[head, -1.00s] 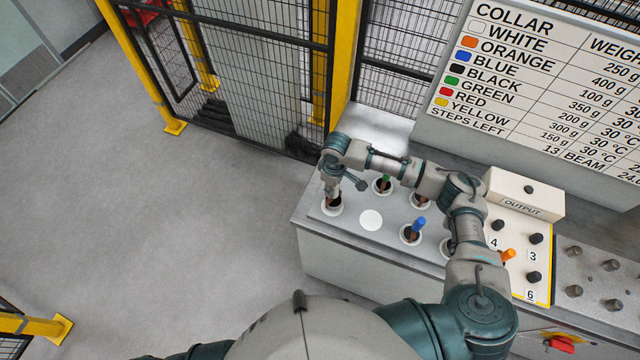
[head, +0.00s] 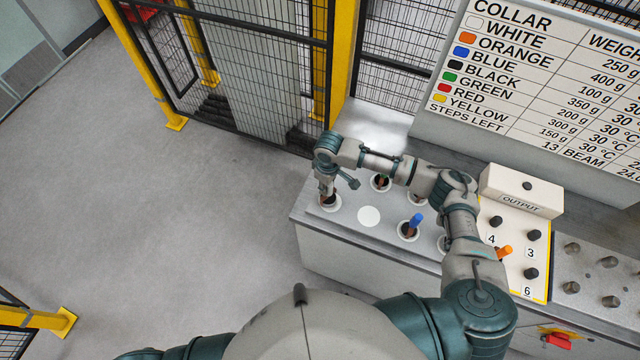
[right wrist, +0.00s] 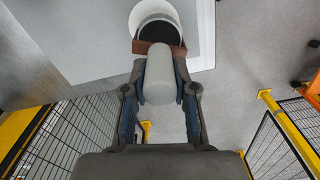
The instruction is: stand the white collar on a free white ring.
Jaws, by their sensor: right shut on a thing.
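My right gripper (head: 328,193) is over the white ring (head: 331,206) at the left end of the grey bench top. In the right wrist view its fingers (right wrist: 160,92) are shut on the white collar (right wrist: 159,70), a pale rounded cylinder. A brown piece (right wrist: 177,49) shows at the collar's far end, against the white ring (right wrist: 152,8) and its dark middle. I cannot tell whether the brown piece rests in the ring. A plain white disc (head: 369,216) with nothing on it lies just right of the gripper. My left gripper is out of view.
A blue collar (head: 416,220) stands in another ring (head: 408,236). More rings lie partly behind my right arm. An orange piece (head: 504,252) and black knobs are on the OUTPUT panel (head: 541,283) at the right. Mesh fencing (head: 250,60) stands behind; open floor lies left.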

